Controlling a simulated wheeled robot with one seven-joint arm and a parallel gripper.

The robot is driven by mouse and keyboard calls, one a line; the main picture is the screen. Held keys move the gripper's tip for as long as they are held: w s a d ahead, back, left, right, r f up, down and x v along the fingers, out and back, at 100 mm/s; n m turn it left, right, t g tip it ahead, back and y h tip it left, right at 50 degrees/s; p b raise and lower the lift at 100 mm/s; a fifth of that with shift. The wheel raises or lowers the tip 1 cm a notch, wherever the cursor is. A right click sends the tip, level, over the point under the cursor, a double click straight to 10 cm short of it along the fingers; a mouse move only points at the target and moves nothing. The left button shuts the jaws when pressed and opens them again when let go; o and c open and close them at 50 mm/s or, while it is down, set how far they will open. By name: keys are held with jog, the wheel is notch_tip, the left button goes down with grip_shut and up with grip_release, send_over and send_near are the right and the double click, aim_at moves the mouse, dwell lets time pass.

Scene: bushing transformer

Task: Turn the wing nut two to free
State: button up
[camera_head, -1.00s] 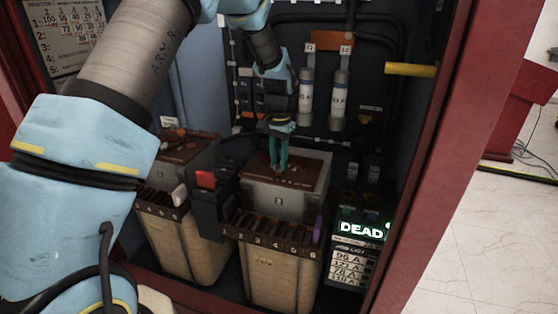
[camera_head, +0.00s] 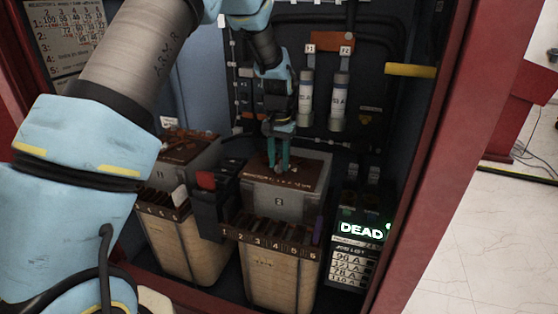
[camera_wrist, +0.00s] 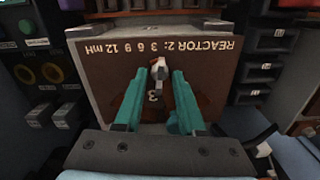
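A small pale metal fastener, seemingly the wing nut (camera_wrist: 158,70), stands on this plate near a figure 3. My gripper (camera_head: 278,169) points down over the plate. Its teal fingers (camera_wrist: 159,76) are apart, one on each side of the fastener, with gaps visible. The fastener is too small to make out in the head view.
Reactor 1 (camera_head: 180,157) stands to the left, with a dark block (camera_head: 212,205) between. Two fuse cylinders (camera_head: 338,103) hang behind. A panel reading "DEAD" (camera_head: 362,229) is at the right. The red cabinet frame (camera_head: 425,150) and a yellow bar (camera_head: 410,70) bound the right side.

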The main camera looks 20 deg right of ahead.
aim_at(279, 162)
notch_tip(279, 162, up, 11)
jog(key=b, duration=0.2)
dwell(0.5)
jog(key=shift+f, duration=0.1)
jog(key=a+f+n, duration=0.1)
jog(key=a+n, duration=0.3)
jog(key=a, duration=1.5)
jog(key=s+a+f+n, duration=0.2)
jog(key=s+a, duration=0.3)
jog(key=a, duration=0.3)
jog(key=s+a+f+n+t, duration=0.1)
jog(key=s+a+f+n, duration=0.1)
jog(key=s+a, duration=0.3)
jog(key=a, duration=0.4)
jog(key=shift+s+a+n+t, duration=0.25)
jog(key=shift+s+n+t, duration=0.05)
jog(key=shift+s+n, duration=0.1)
